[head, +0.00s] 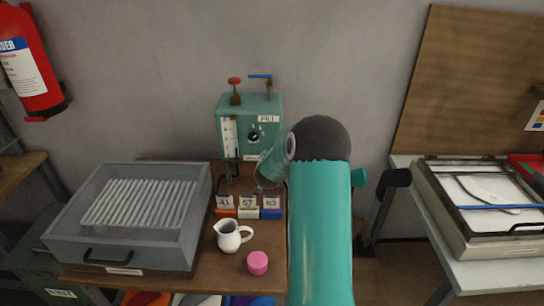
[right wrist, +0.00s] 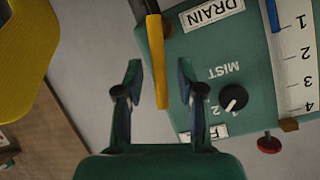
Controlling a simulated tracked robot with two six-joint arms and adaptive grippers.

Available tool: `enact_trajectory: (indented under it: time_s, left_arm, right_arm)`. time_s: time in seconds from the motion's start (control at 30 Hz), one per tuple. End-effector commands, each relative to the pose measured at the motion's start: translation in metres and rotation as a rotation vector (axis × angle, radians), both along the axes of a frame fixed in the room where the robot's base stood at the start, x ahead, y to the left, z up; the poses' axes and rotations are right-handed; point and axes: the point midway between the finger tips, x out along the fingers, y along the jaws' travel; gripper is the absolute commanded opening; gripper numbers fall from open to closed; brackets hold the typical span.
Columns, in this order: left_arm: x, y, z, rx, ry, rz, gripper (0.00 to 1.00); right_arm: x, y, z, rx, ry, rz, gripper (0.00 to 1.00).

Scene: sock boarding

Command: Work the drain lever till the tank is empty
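The green tank box (head: 248,118) stands against the wall, with a gauge strip (head: 229,137) on its left front. In the right wrist view the box is upside down, with a DRAIN label (right wrist: 212,14) beside the yellow lever (right wrist: 157,60). A short blue column on the gauge (right wrist: 298,60) ends near mark 1. My right gripper (right wrist: 160,72) is open; the yellow lever lies between its fingers, with a gap visible on either side. In the head view my right arm hides the lever and the fingers. My left gripper is not in view.
A grey lidded tray (head: 60,235) of white rods stands left. A white jug (head: 230,236), pink cup (head: 257,263) and numbered cards (head: 247,202) sit below the tank. A red knob (head: 235,82) and blue lever (head: 260,76) top the box. A framed press (head: 450,225) stands right.

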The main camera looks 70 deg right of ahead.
Motion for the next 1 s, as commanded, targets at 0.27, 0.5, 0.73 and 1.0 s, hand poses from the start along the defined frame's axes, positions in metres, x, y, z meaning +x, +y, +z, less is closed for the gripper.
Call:
enact_trajectory:
  time_s: [0.27,0.5,0.73,1.0]
  left_arm:
    - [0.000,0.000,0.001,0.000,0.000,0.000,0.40]
    - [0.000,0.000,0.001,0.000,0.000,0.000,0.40]
    - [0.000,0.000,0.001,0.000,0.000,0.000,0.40]
    - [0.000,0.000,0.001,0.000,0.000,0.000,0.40]
  right_arm:
    - [-0.005,0.014,0.009,-0.003,-0.002,-0.002,0.38]
    - [-0.015,0.055,0.028,-0.003,-0.002,0.002,0.38]
    - [-0.023,0.091,0.044,-0.001,-0.002,0.002,0.38]
    - [-0.027,0.105,0.050,0.000,-0.001,0.000,0.38]
